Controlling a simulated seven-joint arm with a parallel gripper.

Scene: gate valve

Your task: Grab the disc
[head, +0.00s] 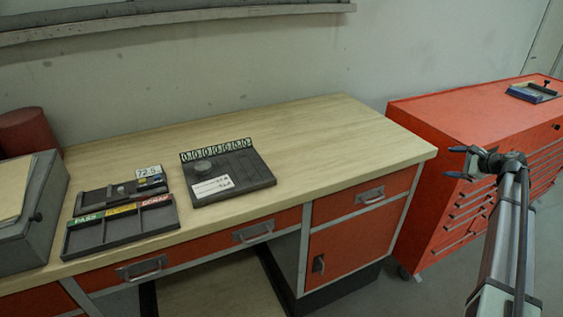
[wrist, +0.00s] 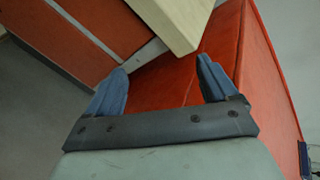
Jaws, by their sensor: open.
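A small grey round disc (head: 202,167) lies on a dark board (head: 248,172) on the wooden workbench (head: 310,137). The board has a row of ring-marked plates along its back edge and white labels at its front. My gripper (head: 457,163) is at the right in the head view, well away from the disc, beyond the bench's right end and in front of the red cabinet. In the wrist view its two blue fingers (wrist: 162,80) are spread apart with nothing between them. The disc does not show in the wrist view.
A dark tray (head: 120,228) with green, yellow and red labels lies left of the board. A grey box (head: 32,225) stands at the far left. A red tool cabinet (head: 450,115) stands right of the bench and carries a blue item (head: 532,93). The bench's right half is clear.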

